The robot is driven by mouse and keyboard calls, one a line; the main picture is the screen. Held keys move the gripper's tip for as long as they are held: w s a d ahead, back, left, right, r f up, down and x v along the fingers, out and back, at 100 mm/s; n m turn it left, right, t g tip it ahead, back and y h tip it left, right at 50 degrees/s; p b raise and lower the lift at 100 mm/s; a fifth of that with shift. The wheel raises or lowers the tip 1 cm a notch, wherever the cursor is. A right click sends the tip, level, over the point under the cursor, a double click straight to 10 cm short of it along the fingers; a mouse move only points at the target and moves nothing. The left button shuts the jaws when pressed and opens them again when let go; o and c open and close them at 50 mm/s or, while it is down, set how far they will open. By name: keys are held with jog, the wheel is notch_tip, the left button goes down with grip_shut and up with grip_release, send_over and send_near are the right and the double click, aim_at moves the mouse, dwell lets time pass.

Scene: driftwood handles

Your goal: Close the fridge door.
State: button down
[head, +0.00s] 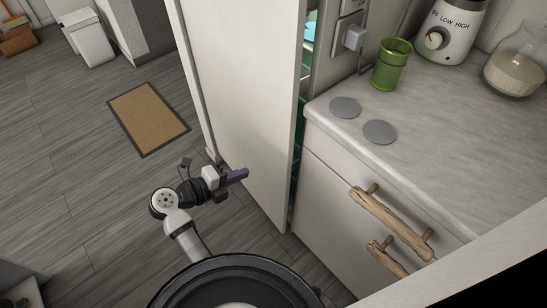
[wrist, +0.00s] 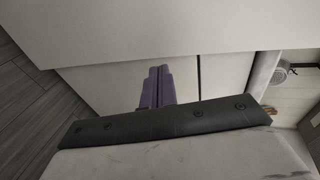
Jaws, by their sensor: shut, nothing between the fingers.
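The fridge door (head: 245,85) is a tall white panel in the head view. It stands ajar, with a narrow gap along its right edge where the greenish fridge interior (head: 309,42) shows. My gripper (head: 238,175) is low in front of the door's outer face, its purple fingers pointing right. The fingers are together with nothing between them. In the wrist view the shut purple fingers (wrist: 158,86) are in front of a pale panel (wrist: 150,30). I cannot tell whether they touch it.
A counter (head: 450,135) stands right of the door, with drawers bearing driftwood handles (head: 392,222). On it are a green cup (head: 392,64), a blender base (head: 448,30) and a glass jar (head: 516,62). A brown mat (head: 148,118) lies on open floor at left.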

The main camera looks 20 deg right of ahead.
jog(key=p, duration=0.2)
send_near(280, 154)
jog(key=x, duration=0.2)
jog(key=f+x, duration=0.1)
jog(key=x, duration=0.2)
jog(key=shift+s+d+f, duration=0.1)
jog(key=shift+f, duration=0.1)
jog(key=shift+w+d+f, duration=0.1)
jog(key=shift+w+d, duration=0.1)
jog(key=shift+d, duration=0.4)
jog(key=d, duration=0.1)
jog(key=w+d, duration=0.1)
jog(key=d, duration=0.1)
jog(key=shift+d+p, duration=0.25)
jog(key=shift+p, duration=0.15)
jog(key=shift+w+d, duration=0.1)
jog(key=shift+d, duration=0.2)
jog(key=shift+a, duration=0.15)
